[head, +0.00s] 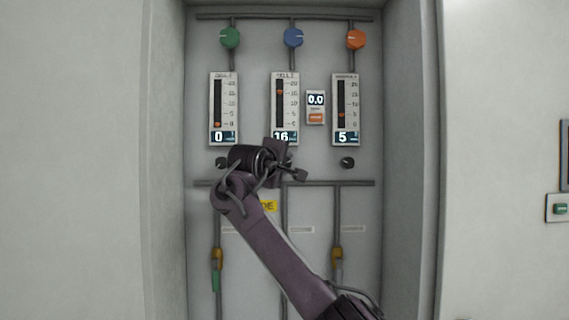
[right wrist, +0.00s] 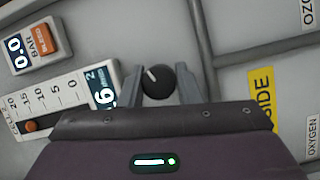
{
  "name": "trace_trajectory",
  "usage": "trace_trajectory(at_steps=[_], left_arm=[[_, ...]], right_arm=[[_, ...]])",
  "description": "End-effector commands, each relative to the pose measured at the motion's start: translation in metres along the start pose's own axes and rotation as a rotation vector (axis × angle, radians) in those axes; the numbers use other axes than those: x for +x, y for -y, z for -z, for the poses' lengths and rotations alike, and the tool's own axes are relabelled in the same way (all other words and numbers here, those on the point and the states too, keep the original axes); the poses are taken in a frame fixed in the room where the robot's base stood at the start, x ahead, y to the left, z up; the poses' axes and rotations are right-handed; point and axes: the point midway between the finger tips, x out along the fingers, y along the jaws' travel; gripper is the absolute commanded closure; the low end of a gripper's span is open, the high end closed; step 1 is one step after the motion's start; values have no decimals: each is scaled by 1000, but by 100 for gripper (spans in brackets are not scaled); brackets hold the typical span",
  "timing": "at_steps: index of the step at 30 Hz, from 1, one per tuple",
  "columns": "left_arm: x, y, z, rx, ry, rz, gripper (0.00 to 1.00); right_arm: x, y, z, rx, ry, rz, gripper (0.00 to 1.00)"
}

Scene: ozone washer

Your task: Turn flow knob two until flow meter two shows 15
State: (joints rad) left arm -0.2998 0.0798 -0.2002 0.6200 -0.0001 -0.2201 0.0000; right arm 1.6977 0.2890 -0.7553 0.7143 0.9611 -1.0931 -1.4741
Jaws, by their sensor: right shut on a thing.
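Flow meter two (head: 285,100) is the middle of three white gauges in the head view. Its display reads 16 and its orange marker stands near the upper part of the scale; part of it also shows in the right wrist view (right wrist: 60,100). Flow knob two (right wrist: 158,82) is a round black knob with a white pointer line, just beside that meter in the right wrist view. My right gripper (head: 279,160) is shut on the knob, a finger on each side. In the head view the gripper hides the knob. My left gripper is out of view.
Flow meter one (head: 223,105) reads 0 and flow meter three (head: 346,105) reads 5. Their black knobs (head: 222,163) (head: 347,162) sit below them. A small pressure display (head: 316,100) reads 0.0. Green, blue and orange valve knobs are above. Cabinet walls flank the panel.

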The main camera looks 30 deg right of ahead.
Motion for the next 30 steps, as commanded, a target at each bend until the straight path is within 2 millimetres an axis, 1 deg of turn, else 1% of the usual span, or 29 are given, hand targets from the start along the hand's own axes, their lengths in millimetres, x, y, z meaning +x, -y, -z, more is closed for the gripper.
trace_trajectory(at_steps=[11,12,16,25,28,30], left_arm=[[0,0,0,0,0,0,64],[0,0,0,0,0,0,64],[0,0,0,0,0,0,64],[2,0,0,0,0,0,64],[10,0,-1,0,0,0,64],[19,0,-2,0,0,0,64]], right_arm=[[0,0,0,4,0,0,93],[0,0,0,4,0,0,66],[0,0,0,3,0,0,49],[-2,1,0,2,0,0,49],[-11,3,0,2,0,-2,49],[-22,4,0,3,-1,-2,49]])
